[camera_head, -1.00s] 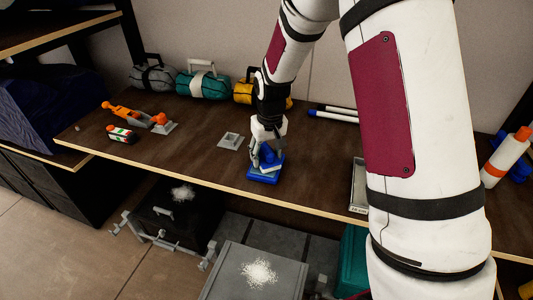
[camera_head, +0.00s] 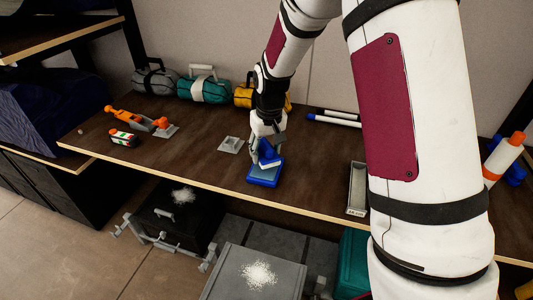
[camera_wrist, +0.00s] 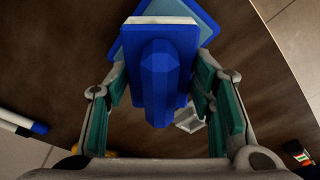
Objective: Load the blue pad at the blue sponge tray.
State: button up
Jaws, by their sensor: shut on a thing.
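My gripper (camera_head: 264,146) is shut on the blue pad (camera_head: 268,156), a blue block with a raised grip and a white layer on its underside. In the wrist view the blue pad (camera_wrist: 157,75) sits between the two green-lined fingers. The blue sponge tray (camera_head: 264,177) lies on the bench near its front edge, with a lighter blue sponge surface inside. In the wrist view the tray (camera_wrist: 211,31) shows partly behind the pad. The pad is over the tray's back part; I cannot tell whether it touches the sponge.
A small grey square plate (camera_head: 231,144) lies left of the tray. A long grey tray (camera_head: 356,188) is to the right. An orange tool (camera_head: 137,118) and a small striped block (camera_head: 123,137) lie farther left. Several bags, including a teal one (camera_head: 205,87), stand along the wall.

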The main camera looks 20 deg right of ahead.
aim_at(266, 143)
jog(key=shift+r+p, duration=0.75)
jog(key=shift+r, duration=1.15)
